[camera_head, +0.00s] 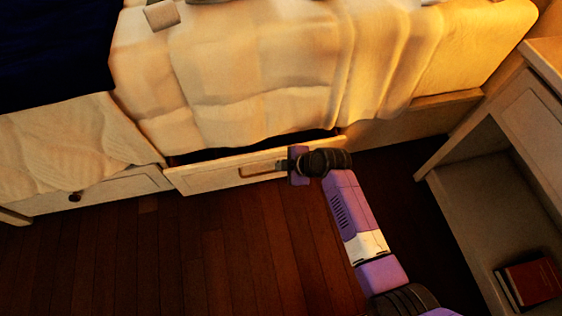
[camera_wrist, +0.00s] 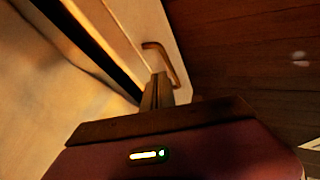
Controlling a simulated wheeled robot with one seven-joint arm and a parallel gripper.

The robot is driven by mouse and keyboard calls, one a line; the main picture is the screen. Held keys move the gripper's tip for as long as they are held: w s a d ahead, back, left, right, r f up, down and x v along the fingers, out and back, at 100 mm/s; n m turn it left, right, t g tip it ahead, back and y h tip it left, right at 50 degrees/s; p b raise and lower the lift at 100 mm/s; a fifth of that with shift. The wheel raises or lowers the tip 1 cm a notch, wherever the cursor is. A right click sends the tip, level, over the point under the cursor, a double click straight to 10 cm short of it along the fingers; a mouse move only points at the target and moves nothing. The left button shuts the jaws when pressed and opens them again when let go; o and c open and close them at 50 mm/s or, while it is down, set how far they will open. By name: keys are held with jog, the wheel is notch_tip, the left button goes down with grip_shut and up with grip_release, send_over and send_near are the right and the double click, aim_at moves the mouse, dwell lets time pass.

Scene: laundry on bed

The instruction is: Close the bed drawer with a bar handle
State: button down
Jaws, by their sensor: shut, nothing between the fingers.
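The bed drawer with a bar handle (camera_head: 215,178) stands partly pulled out under the bed, with a dark gap along its top behind the front panel. Its bar handle (camera_head: 258,170) sits near the middle of the front. In the wrist view the drawer front (camera_wrist: 125,22) and the bar handle (camera_wrist: 168,62) lie just beyond my fingers. My gripper (camera_head: 280,166) is shut and empty at the right end of the handle, close to the drawer front. In the wrist view the fingertips (camera_wrist: 158,82) overlap the handle's near end. I cannot tell whether they touch it.
Another drawer with a round knob (camera_head: 75,197) is to the left. A cream blanket (camera_head: 240,80) hangs over the bed's edge above the open drawer. A nightstand (camera_head: 470,190) with a red book (camera_head: 533,281) stands at the right. The wooden floor (camera_head: 200,260) in front is clear.

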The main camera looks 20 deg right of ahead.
jog(key=p+v, duration=0.3)
jog(key=v, duration=0.4)
jog(key=shift+s+r, duration=0.15)
jog(key=shift+s, duration=0.05)
jog(key=shift+d, duration=0.15)
